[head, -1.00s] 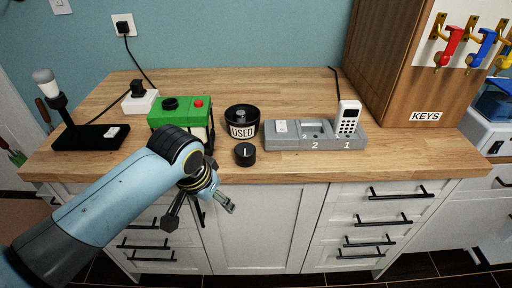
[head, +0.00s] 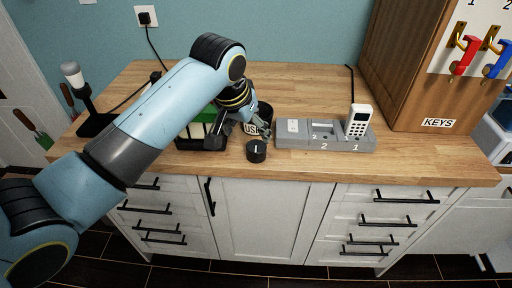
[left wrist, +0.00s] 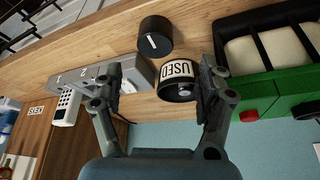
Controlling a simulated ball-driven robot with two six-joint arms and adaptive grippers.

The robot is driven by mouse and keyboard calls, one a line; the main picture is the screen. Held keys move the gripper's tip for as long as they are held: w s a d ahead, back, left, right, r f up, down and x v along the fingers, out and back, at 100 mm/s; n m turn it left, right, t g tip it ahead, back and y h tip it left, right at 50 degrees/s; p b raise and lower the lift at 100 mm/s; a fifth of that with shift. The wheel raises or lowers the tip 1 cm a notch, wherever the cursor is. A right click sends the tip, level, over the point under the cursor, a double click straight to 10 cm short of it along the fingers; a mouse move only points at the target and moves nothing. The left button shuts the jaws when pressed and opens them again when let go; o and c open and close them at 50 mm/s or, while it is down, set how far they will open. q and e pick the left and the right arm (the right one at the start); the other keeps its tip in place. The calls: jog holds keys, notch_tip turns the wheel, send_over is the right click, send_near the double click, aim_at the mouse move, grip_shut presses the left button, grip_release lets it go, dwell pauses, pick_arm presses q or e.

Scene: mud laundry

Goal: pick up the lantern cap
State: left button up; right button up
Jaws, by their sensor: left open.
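A small black round cap with a white line on top, which looks like the lantern cap (head: 256,151), sits on the wooden counter near its front edge. It also shows at the top of the left wrist view (left wrist: 155,38). My left gripper (head: 264,128) is open and empty, above the counter just behind the cap, near the black "USED" bowl (head: 266,113). In the left wrist view the bowl (left wrist: 180,72) shows between the open fingers and the cap lies beyond the fingertips. The green lantern (left wrist: 290,112) is to the right there; my arm partly hides it in the head view.
A grey dock (head: 290,134) with slots 1 and 2 holds a white handset (head: 358,121), right of the cap. A wooden key cabinet (head: 400,70) stands at the back right. A black lamp stand (head: 90,122) is at left. The front counter strip right of the cap is clear.

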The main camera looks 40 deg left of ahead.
aim_at(256, 146)
pick_arm(q)
jog(key=x, duration=0.8)
jog(key=shift+w+d+f+p, duration=0.2)
jog(key=shift+w+d+p, duration=0.05)
jog(key=shift+d+p, duration=0.1)
jog(key=c, duration=0.9)
